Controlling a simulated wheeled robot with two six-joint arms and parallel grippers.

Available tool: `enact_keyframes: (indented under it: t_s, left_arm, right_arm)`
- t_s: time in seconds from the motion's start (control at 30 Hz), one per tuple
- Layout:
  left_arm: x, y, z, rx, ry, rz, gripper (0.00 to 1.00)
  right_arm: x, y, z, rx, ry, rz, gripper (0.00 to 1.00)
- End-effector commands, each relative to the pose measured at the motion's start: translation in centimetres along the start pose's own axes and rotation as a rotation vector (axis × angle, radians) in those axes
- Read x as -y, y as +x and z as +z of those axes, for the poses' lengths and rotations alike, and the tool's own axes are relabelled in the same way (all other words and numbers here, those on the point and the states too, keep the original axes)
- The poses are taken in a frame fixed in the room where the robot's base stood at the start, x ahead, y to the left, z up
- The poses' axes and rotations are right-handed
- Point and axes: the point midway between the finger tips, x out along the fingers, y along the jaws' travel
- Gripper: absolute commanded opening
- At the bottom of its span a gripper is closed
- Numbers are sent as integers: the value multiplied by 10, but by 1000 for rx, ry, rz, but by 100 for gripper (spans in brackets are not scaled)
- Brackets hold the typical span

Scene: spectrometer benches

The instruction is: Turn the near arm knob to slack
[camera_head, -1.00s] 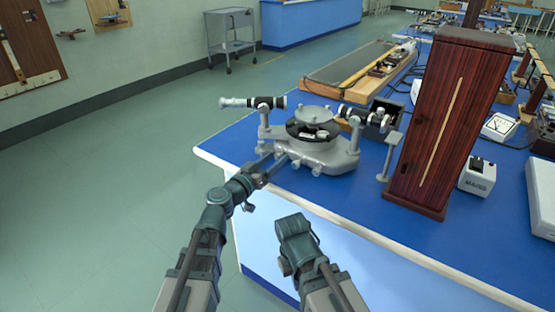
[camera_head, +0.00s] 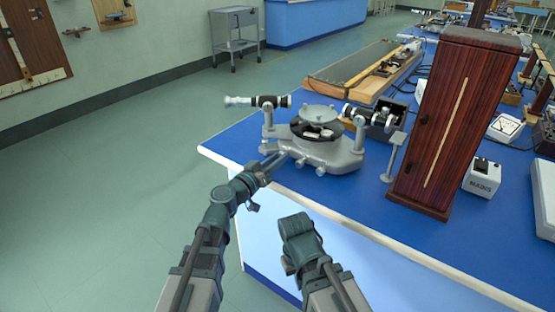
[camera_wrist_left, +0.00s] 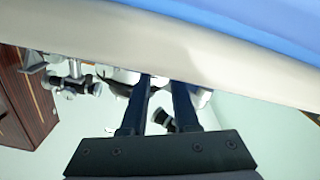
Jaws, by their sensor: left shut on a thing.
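The grey spectrometer (camera_head: 340,158) stands on the near left corner of the blue bench, with a round table on top and a tube on each side. My left gripper (camera_head: 279,160) reaches its near left side, low by an arm of the base. It is shut on a small part there, which I take for the near arm knob; the fingers hide it. In the left wrist view the two dark fingers (camera_wrist_left: 162,80) stand slightly apart, their tips against the pale grey instrument. My right arm is in front of the bench; its gripper's fingers do not show.
A tall dark wooden case (camera_head: 450,125) stands right of the spectrometer, with a white mains box (camera_head: 482,178) beyond it. A long wooden apparatus (camera_head: 350,73) lies behind. The pale bench edge (camera_head: 330,213) runs just below my left gripper. Floor at left is clear.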

Motion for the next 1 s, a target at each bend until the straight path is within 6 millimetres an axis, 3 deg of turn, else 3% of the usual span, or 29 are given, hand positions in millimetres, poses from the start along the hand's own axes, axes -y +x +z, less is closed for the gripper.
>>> enact_keyframes:
  t_s: [1.0]
  left_arm:
    - [0, 0, 0, 0, -922, -1, 0]
  right_arm:
    - [0, 0, 0, 0, 0, 0, 0]
